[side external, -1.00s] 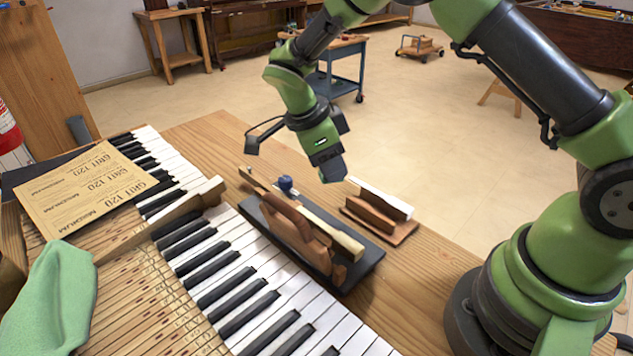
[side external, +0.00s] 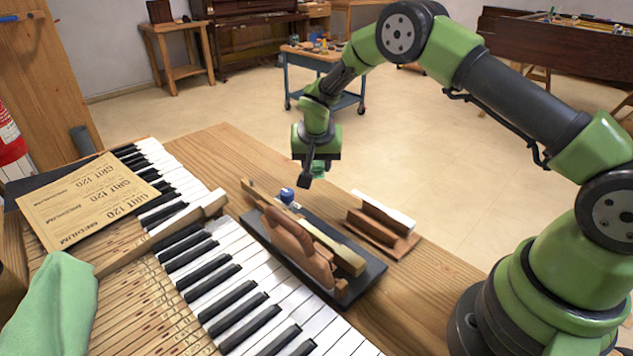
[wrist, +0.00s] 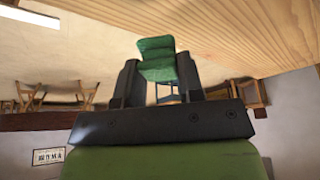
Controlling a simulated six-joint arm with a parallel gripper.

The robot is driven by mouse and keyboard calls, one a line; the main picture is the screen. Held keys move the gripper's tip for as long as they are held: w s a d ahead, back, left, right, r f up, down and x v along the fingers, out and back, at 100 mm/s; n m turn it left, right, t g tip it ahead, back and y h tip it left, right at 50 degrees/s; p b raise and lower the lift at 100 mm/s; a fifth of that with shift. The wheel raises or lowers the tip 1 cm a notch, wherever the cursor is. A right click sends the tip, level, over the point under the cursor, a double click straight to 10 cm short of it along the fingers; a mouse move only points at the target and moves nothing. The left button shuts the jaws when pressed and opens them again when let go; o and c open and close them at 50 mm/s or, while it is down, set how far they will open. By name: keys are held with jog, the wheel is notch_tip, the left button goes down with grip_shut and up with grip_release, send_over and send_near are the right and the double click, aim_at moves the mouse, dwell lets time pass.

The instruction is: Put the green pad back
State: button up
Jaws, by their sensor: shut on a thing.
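The green pad (wrist: 156,58) is between the two dark fingers of my gripper (wrist: 158,75) in the wrist view, and it sticks out past their tips. In the side view my gripper (side external: 309,176) hangs over the far side of the wooden bench, clear of the bench top. A small piece of the pad (side external: 319,168) shows beside the fingers there; the fingers hide the rest. My gripper is shut on the pad.
Piano keys (side external: 235,272), sandpaper sheets (side external: 88,200) and a green cloth (side external: 52,300) are left.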

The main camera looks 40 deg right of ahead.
aim_at(317, 177)
jog(key=shift+f, duration=2.4)
jog(key=shift+f, duration=0.15)
jog(key=o, duration=0.8)
jog(key=shift+o, duration=0.2)
